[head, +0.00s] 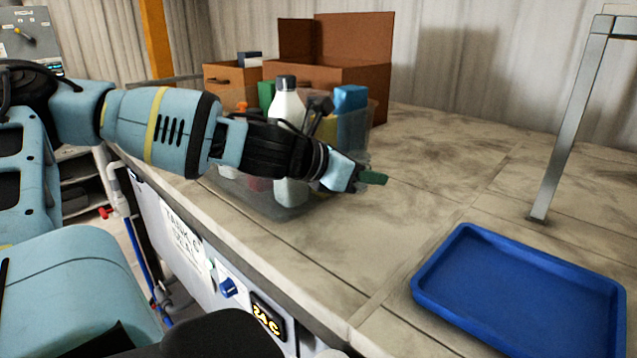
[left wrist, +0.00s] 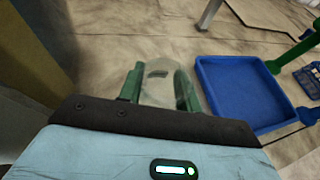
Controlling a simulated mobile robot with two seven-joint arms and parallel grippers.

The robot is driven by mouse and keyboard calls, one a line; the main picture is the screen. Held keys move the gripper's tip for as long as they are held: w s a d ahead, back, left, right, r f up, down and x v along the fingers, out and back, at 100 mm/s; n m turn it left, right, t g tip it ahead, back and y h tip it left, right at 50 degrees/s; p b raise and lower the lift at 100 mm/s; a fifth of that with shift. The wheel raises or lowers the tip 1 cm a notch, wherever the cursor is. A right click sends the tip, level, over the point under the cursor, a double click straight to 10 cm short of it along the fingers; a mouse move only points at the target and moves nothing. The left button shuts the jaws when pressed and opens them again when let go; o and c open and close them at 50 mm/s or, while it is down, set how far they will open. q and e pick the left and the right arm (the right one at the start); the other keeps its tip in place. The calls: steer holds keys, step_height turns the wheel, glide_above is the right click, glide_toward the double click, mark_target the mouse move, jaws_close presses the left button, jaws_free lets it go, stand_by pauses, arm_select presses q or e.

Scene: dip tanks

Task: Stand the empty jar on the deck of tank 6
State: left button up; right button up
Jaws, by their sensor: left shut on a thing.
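My left gripper (head: 372,178) reaches in from the left over the stone deck (head: 430,150). In the left wrist view its green fingers (left wrist: 160,88) are shut on a clear, see-through jar (left wrist: 160,70), which looks empty. In the head view I cannot make out the jar at the fingertips. It seems held above the deck; whether it touches is unclear. A paper sign (head: 183,240) on the tank front below starts with "TANK"; the character after it looks like a 6 but is hard to read. My right gripper is not in view.
A clear bin (head: 265,204) of bottles stands behind and below my left forearm. Brown boxes (head: 350,85) stand at the back. A blue tray (head: 520,300) lies at the right, near a metal post (head: 570,135). The deck between bin and tray is clear.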

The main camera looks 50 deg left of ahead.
arm_select(q)
steer(key=shift+w+d, duration=0.1)
steer(key=shift+w, duration=0.05)
glide_above(363, 232)
step_height(363, 232, down, 5)
steer(key=shift+r, duration=0.1)
steer(key=shift+f, duration=2.5)
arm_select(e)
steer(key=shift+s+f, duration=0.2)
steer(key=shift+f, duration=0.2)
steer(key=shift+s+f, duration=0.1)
